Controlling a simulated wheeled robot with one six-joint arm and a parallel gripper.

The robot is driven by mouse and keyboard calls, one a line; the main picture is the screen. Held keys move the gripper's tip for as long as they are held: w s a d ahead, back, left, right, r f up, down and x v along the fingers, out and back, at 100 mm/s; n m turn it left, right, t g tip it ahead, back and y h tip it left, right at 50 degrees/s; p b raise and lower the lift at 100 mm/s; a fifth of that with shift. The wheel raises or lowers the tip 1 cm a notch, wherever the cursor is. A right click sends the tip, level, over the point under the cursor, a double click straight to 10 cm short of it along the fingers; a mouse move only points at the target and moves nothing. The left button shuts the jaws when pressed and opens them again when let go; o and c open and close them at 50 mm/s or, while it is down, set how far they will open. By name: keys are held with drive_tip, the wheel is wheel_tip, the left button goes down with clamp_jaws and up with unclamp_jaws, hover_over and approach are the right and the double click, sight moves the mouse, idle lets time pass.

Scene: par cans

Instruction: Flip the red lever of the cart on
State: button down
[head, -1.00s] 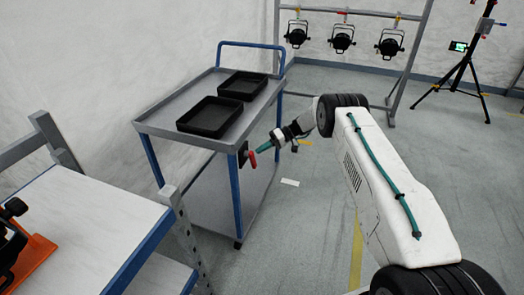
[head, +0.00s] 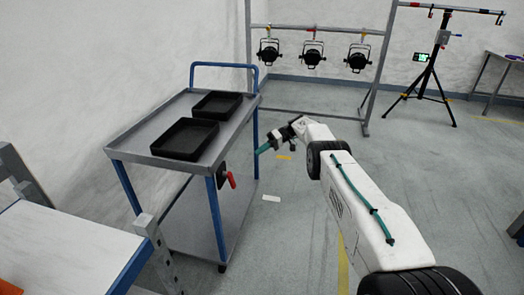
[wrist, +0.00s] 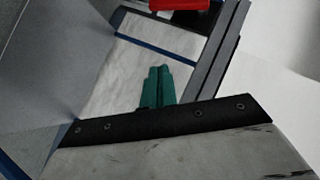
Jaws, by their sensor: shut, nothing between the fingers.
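The cart (head: 180,112) stands left of centre in the head view, grey with blue legs and handle. Its red lever (head: 232,181) sits on a dark mount (head: 221,172) under the tray's right end, with the handle slanting down and outward. My gripper (head: 262,148) is above and right of the lever in the picture, apart from it, beyond the cart's near right leg. Its teal fingers (wrist: 155,86) are together and empty in the wrist view. A red piece (wrist: 178,4), apparently the lever, is cut off by that view's top edge.
Two black bins (head: 186,139) lie on the cart's top. A white bench (head: 62,240) with blue edging stands at the near left. A rack with lamps (head: 313,56) and a tripod (head: 428,75) are behind. Floor right of the cart is open.

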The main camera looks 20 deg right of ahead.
drive_tip(key=shift+d+r, duration=0.1)
drive_tip(key=shift+d, duration=0.3)
idle(0.3)
